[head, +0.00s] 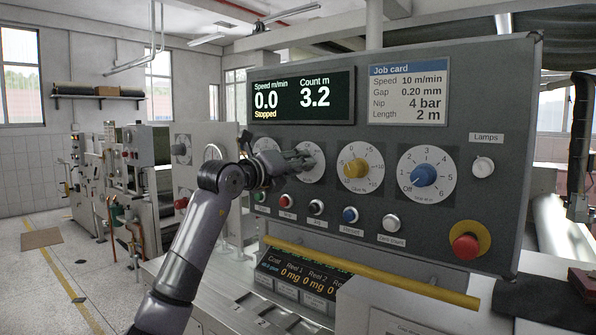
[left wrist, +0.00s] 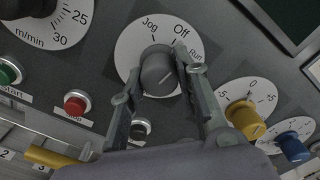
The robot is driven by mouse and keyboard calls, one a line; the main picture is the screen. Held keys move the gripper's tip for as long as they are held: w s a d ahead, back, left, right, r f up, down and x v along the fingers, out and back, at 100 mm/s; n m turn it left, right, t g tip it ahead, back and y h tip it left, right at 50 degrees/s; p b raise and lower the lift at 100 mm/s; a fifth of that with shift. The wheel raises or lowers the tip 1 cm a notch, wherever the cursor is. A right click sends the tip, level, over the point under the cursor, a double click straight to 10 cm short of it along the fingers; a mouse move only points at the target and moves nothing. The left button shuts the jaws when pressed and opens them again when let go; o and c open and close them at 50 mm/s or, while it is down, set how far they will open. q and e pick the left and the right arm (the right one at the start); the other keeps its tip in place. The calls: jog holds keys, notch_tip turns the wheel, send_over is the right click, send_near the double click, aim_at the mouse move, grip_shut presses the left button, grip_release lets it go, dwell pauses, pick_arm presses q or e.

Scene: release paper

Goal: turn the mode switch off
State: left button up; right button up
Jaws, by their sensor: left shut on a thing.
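The mode switch is a dark grey knob (left wrist: 158,74) on a round white dial marked Jog, Off and Run in the left wrist view. In the head view its dial (head: 315,174) is partly covered by my left gripper (head: 301,161). My left gripper (left wrist: 160,84) is shut on the knob, one finger on each side. Which mark the knob points to is hard to tell, as its pointer is not clear. The display (head: 302,95) above reads speed 0.0, count 3.2 and "Stopped". My right gripper is not in view.
A yellow knob (head: 356,168) and a blue knob (head: 424,175) sit to the right on the panel. A row of push buttons lies below, including a red one (left wrist: 76,103). A red emergency stop (head: 466,245) and a yellow bar (head: 370,271) stick out lower down.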

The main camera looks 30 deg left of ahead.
pick_arm(q)
jog(key=shift+n, duration=0.9)
jog(key=o, duration=1.2)
jog(key=s, duration=0.8)
jog(key=s+a, duration=0.1)
jog(key=s, duration=0.3)
jog(key=shift+d, duration=0.1)
